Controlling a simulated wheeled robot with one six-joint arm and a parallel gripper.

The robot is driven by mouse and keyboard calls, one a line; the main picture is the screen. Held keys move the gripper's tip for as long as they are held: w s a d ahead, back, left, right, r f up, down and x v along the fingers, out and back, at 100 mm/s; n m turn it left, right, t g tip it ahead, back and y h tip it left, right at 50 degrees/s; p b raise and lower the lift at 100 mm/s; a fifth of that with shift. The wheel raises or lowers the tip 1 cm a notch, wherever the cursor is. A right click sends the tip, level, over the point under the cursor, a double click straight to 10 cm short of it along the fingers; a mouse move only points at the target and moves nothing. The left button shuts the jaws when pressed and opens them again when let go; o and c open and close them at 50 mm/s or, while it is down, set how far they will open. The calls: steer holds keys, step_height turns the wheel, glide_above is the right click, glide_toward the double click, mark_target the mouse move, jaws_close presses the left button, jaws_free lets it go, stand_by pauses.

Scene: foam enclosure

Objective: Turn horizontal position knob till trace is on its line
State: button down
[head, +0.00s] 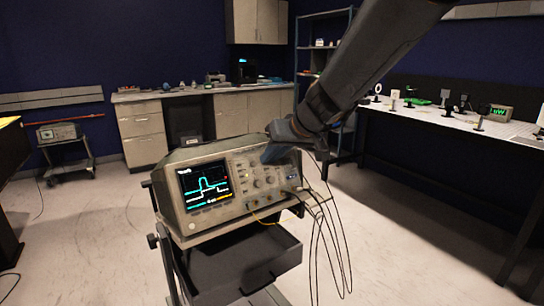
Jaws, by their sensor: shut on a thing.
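Small yellow and cyan readouts run along the screen's bottom. My gripper (272,156) reaches down from the upper right to the upper part of the panel, right of the screen. It is shut on a knob there, which the gripper hides. Other knobs (257,183) show just below the gripper.
The cart has a dark tray (240,265). A long bench (445,118) stands at right.

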steer(key=shift+d, duration=0.1)
steer(key=m+b, duration=0.1)
steer(key=m+y+b, duration=0.1)
steer(key=b, duration=0.1)
steer(key=shift+w+d+f+b, duration=0.15)
steer(key=shift+w+f+b, duration=0.05)
steer(key=shift+f+b, duration=0.1)
steer(key=m+y+b, duration=0.1)
steer(key=m+b, duration=0.1)
steer(key=b, duration=0.1)
steer(key=shift+d+g, duration=0.1)
steer(key=shift+g, duration=0.2)
steer(key=m+b, duration=0.2)
steer(key=shift+d+f+m+y, duration=0.1)
steer(key=shift+m+y, duration=0.2)
steer(key=shift+y, duration=0.1)
steer(key=shift+d+m+y+b, duration=0.1)
steer(key=shift+m+y+b, duration=0.6)
steer(key=shift+m+b, duration=0.9)
steer(key=c, duration=2.1)
jaws_free()
